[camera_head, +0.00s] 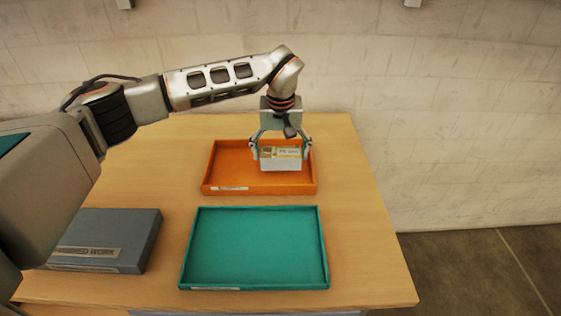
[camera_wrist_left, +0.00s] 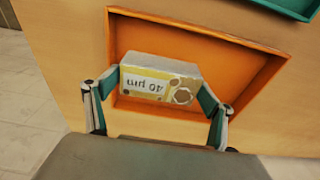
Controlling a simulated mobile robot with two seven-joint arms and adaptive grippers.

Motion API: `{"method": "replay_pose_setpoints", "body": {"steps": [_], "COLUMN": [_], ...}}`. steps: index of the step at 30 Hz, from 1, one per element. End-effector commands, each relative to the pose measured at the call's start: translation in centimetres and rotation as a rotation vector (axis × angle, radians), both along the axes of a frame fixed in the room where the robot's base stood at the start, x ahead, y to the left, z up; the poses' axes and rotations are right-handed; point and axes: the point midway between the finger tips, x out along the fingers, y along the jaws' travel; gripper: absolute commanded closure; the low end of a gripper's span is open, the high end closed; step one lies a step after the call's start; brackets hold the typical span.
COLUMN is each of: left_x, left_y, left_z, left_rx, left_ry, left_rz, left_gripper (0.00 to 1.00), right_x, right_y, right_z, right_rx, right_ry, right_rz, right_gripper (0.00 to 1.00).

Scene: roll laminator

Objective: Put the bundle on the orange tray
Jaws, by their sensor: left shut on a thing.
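The bundle (camera_head: 281,160) is a pale block with a yellow-and-white label. The orange tray (camera_head: 222,174) lies at the back of the table. The bundle is over the tray's right part; I cannot tell whether its underside touches the tray floor. In the left wrist view the orange tray (camera_wrist_left: 215,58) is behind the bundle. My right gripper is not in view.
A teal tray (camera_head: 255,248) lies empty in front of the orange tray. A grey-blue box (camera_head: 105,240) with a label, partly hidden by my arm, sits at the front left. The wooden table (camera_head: 358,215) is bare on the right side, and a wall stands behind it.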

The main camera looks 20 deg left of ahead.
Motion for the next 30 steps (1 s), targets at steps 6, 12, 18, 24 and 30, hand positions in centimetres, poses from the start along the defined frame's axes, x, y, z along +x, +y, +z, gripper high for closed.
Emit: {"method": "replay_pose_setpoints", "body": {"steps": [6, 12, 18, 24, 30], "left_x": [-0.1, 0.0, 0.0, 0.0, 0.0], "left_y": [0.0, 0.0, 0.0, 0.0, 0.0], "left_z": [-2.8, -3.5, -3.7, -3.8, -3.8], "left_rx": [-0.001, -0.001, 0.000, 0.001, 0.001], "left_ry": [0.003, -0.001, 0.000, 0.001, 0.001], "left_rz": [0.000, 0.000, 0.000, 0.000, 0.000], "left_gripper": [0.45, 0.45, 0.45, 0.00, 0.00], "right_x": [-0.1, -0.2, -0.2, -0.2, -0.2], "right_y": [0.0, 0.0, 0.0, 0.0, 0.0], "right_z": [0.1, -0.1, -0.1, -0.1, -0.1], "right_rx": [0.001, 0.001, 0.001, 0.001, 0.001], "right_ry": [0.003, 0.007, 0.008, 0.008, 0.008], "right_rz": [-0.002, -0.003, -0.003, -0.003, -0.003], "right_gripper": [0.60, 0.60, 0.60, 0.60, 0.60]}}
